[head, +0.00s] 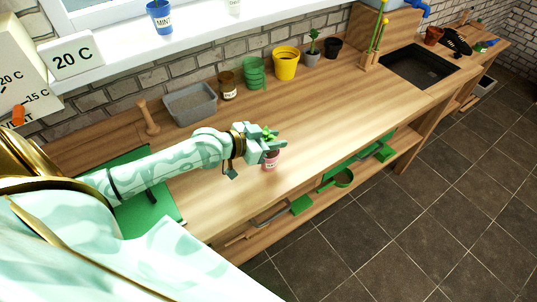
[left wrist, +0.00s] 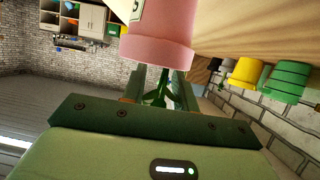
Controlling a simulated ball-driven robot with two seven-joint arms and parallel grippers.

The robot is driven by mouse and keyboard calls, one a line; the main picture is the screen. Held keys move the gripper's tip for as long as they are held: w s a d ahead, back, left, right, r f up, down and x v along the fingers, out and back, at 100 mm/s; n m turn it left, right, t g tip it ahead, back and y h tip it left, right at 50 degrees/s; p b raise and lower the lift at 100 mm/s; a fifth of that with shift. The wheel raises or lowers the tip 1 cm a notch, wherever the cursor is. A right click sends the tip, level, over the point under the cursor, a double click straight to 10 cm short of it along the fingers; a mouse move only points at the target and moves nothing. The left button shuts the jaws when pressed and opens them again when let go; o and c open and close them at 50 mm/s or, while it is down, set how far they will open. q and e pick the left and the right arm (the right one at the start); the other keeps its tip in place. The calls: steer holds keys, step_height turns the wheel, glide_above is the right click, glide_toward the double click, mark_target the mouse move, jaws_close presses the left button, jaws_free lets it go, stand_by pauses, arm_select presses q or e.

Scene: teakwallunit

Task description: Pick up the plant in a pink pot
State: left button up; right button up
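The pink pot (head: 270,163) appears to stand on the wooden bench near its front edge. Its green plant (head: 268,133) shows beside my left gripper (head: 276,147), which partly covers plant and pot. In the left wrist view the pink pot (left wrist: 160,45) appears upside down and large, with a white label partly cut off. The plant (left wrist: 160,95) lies between the two fingers of my left gripper (left wrist: 160,78), which stand apart on either side of it. The pot hides the fingertips. My right gripper is not in view.
Behind on the bench (head: 215,190) stand a grey tray (head: 190,104), a brown jar (head: 227,87), green pots (head: 254,74), a yellow pot (head: 286,64) and a grey potted plant (head: 313,54). A wooden pestle (head: 148,118) stands left. Green tools lie on the lower shelf.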

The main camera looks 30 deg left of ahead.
arm_select(q)
steer(key=shift+c, duration=1.1)
